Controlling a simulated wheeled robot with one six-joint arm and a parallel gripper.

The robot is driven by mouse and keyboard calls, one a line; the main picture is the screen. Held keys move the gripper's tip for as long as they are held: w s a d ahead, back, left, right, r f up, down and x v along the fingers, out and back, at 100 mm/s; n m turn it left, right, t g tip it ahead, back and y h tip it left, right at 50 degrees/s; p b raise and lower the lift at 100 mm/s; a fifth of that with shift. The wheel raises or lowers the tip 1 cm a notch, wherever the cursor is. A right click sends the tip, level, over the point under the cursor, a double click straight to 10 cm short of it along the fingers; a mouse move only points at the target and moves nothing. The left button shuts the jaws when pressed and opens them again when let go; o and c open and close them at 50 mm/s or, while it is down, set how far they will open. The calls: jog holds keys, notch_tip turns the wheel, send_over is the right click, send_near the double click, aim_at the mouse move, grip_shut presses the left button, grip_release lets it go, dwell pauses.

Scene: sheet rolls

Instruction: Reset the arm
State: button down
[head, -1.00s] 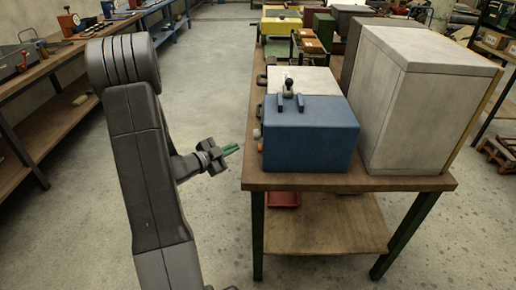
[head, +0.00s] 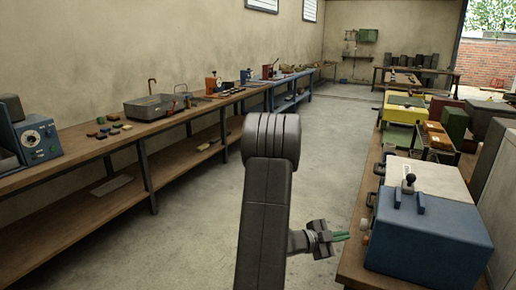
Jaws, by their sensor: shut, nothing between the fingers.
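My arm stands upright in the middle of the head view, dark grey and folded. My gripper (head: 341,236), with green fingers, sticks out to the right at the lower right of the arm. Its fingers are together and nothing is held between them. It is in the air beside the left edge of the right-hand table (head: 353,262), a little left of a blue box (head: 428,236) with a black-knobbed lever on top. The lower part of the arm is cut off by the picture's bottom edge.
A long wooden bench (head: 98,146) runs along the left wall, with a blue machine (head: 36,139) and a grey basin (head: 158,106) on it. A large grey cabinet (head: 503,215) stands at the right edge. The concrete floor (head: 325,150) between is clear.

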jog(key=shift+w+a+r+p, duration=0.1)
jog(key=shift+r+p, duration=0.15)
jog(key=shift+p, duration=0.6)
jog(key=w+a, duration=0.3)
jog(key=a, duration=0.2)
jog(key=shift+f+b, duration=0.25)
jog(key=shift+b, duration=0.2)
